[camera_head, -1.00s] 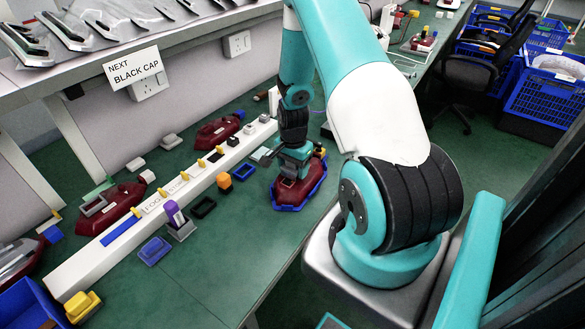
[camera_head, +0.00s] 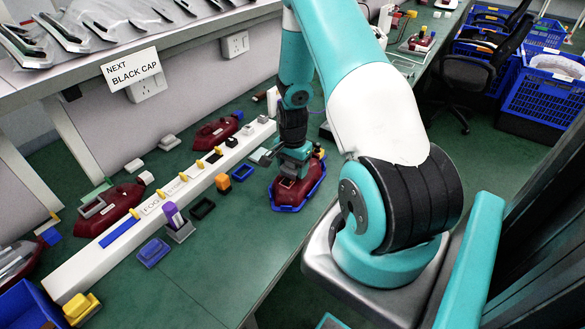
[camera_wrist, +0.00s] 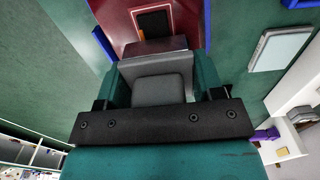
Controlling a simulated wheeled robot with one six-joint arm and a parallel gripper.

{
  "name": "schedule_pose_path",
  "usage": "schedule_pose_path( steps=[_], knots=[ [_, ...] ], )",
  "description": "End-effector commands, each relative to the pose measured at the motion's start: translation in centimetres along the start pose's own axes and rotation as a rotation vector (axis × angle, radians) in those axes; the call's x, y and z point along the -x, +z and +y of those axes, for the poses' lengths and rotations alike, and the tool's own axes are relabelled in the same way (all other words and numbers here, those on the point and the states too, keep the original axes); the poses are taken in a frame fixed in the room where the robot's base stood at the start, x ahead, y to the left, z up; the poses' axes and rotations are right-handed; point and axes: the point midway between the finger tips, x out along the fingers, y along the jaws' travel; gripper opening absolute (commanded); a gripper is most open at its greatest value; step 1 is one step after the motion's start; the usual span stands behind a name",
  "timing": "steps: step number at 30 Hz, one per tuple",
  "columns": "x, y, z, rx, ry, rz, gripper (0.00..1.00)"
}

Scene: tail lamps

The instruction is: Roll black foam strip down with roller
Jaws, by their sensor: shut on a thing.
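A dark red tail lamp (camera_head: 287,191) sits in a blue tray (camera_head: 286,209) at the bench's right part. My gripper (camera_head: 294,163) is down over it, pointing at its top. In the wrist view my gripper (camera_wrist: 158,92) is shut on a grey block-like tool (camera_wrist: 158,90) between its teal fingers. Whether this is the roller cannot be told, since its underside is hidden. Whether the tool touches the strip or lamp cannot be told.
A long white rail (camera_head: 75,277) with yellow pegs runs left of the lamp. A purple item (camera_head: 172,214) stands in a grey holder, and a blue piece (camera_head: 154,251) lies nearby. Other red lamps (camera_head: 110,211) lie behind the rail. The green bench front is clear.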

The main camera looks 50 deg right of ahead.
Motion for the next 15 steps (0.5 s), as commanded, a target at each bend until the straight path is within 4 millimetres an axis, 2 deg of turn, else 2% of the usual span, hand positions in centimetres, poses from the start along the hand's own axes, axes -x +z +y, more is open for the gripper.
schedule_pose_path(
  steps=[3, 5, 7, 10, 13, 15],
  knots=[
    [-0.5, -0.7, -0.3, 0.008, 0.000, 0.001, 0.31],
    [0.2, -1.1, -0.5, 0.012, -0.004, 0.004, 0.31],
    [-0.2, -1.4, -0.6, 0.017, -0.001, 0.002, 0.31],
    [0.2, -0.6, -0.5, 0.014, -0.001, 0.001, 0.31],
    [-0.5, 0.0, -0.2, 0.007, 0.001, -0.001, 0.31],
    [0.0, 0.4, -0.1, 0.003, -0.001, 0.001, 0.31]
  ],
)
